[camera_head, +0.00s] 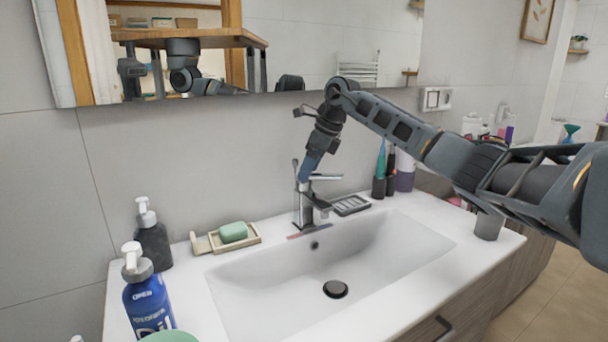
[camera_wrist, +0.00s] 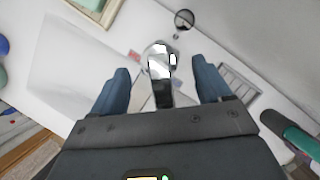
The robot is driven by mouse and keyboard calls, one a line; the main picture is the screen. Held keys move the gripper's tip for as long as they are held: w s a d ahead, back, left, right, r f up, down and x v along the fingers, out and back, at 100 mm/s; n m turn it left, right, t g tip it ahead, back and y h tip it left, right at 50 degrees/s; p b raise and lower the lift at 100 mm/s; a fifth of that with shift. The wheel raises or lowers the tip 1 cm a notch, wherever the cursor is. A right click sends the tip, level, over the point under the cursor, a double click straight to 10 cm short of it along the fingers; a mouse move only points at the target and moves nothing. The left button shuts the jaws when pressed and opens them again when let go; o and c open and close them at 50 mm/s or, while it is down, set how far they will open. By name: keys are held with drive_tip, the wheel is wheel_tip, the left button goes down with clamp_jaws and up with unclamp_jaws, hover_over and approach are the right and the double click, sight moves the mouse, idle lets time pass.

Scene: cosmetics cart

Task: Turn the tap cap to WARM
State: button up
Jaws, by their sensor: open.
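The chrome tap (camera_head: 303,208) stands at the back edge of the white sink, with a flat lever on top pointing right in the head view. In the wrist view the tap's shiny cap (camera_wrist: 160,60) and its lever lie between my two fingers. My gripper (camera_head: 305,172) points down above the tap from behind the lever. Its blue fingers (camera_wrist: 160,88) are open, one on each side of the tap's lever, with gaps on both sides. A red mark (camera_wrist: 134,56) shows beside the tap base. Any WARM lettering is too small to read.
A soap dish with green soap (camera_head: 233,232) lies left of the tap. A dark slatted tray (camera_head: 350,206) lies close on its right, with several bottles beyond. The basin (camera_head: 390,240) is empty. The wall and mirror stand close behind.

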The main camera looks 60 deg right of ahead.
drive_tip(key=shift+x, duration=1.55)
drive_tip(key=shift+s, duration=0.1)
clamp_jaws()
